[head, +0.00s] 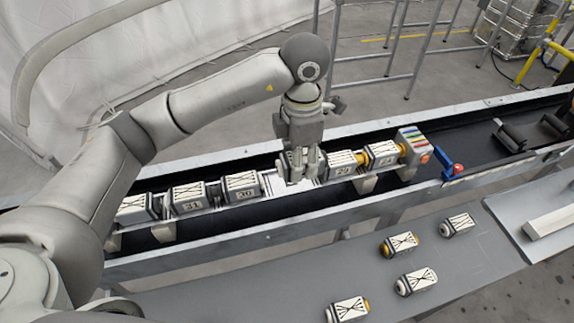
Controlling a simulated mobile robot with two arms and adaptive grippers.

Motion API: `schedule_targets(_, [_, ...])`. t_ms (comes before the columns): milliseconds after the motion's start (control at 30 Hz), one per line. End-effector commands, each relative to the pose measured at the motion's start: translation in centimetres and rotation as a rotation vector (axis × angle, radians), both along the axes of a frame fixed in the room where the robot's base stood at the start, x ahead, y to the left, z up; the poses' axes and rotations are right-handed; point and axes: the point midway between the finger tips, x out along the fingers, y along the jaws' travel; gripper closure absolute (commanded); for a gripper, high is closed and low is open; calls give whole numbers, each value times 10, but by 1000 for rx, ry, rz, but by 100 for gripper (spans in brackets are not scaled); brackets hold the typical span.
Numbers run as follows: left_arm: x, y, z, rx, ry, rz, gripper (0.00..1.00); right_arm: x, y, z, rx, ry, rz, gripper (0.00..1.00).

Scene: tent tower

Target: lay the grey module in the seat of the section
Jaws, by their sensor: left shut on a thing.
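My left gripper (299,174) points straight down over the section (274,184), a row of modules in the long metal trough. It is shut on the grey module (284,160), which is mostly hidden behind the fingers. A bright white gap, the seat (281,187), lies right under the fingertips, between the module marked 30 (241,186) on the left and the module marked 27 (341,166) on the right. I cannot tell whether the held module touches the seat. My right gripper is out of view.
Several loose modules (417,281) lie on the grey table (250,291) in front. The trough's metal rail (235,241) runs along the near side. Railings (425,50) stand behind.

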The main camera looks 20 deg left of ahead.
Motion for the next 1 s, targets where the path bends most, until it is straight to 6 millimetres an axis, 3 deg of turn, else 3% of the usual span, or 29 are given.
schedule_targets(233, [22, 23, -39, -1, 1, 0, 97, -1, 5, 15, 7, 2, 3, 60])
schedule_targets(467, [31, 32, -54, -1, 1, 2, 97, -1, 17, 20, 19, 1, 1, 60])
schedule_targets(700, [32, 32, -83, -2, 1, -1, 97, -1, 18, 38, 21, 2, 2, 60])
schedule_targets(1000, [33, 32, -88, -1, -2, -2, 97, -1, 11, 36, 13, 1, 3, 60])
